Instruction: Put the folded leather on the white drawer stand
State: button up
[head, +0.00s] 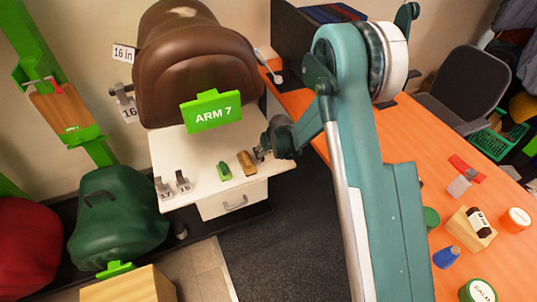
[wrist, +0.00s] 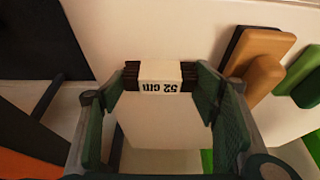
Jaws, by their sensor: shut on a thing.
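My gripper (head: 262,152) is at the right edge of the white drawer stand (head: 205,150), by its top. In the wrist view, my gripper (wrist: 160,86) is shut on the folded leather (wrist: 188,76), a small dark brown bundle with a white band marked "52 cm", which reads upside down. The pale stand top (wrist: 200,40) shows behind it. I cannot tell whether the leather touches the top. In the head view the leather is hidden by the gripper.
A tan block (head: 246,162) and a green block (head: 224,171) lie on the stand left of my gripper, with metal pieces marked 17 and 16 (head: 182,182) farther left. A brown saddle (head: 195,65) and green "ARM 7" sign (head: 212,112) stand behind. An orange bench (head: 430,140) is right.

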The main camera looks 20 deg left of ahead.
jog(key=shift+f, duration=0.2)
jog(key=o, duration=1)
jog(key=shift+c, duration=0.2)
jog(key=shift+r, duration=0.15)
jog(key=p+v, duration=0.2)
jog(key=v, duration=1)
jog(key=shift+r, duration=0.1)
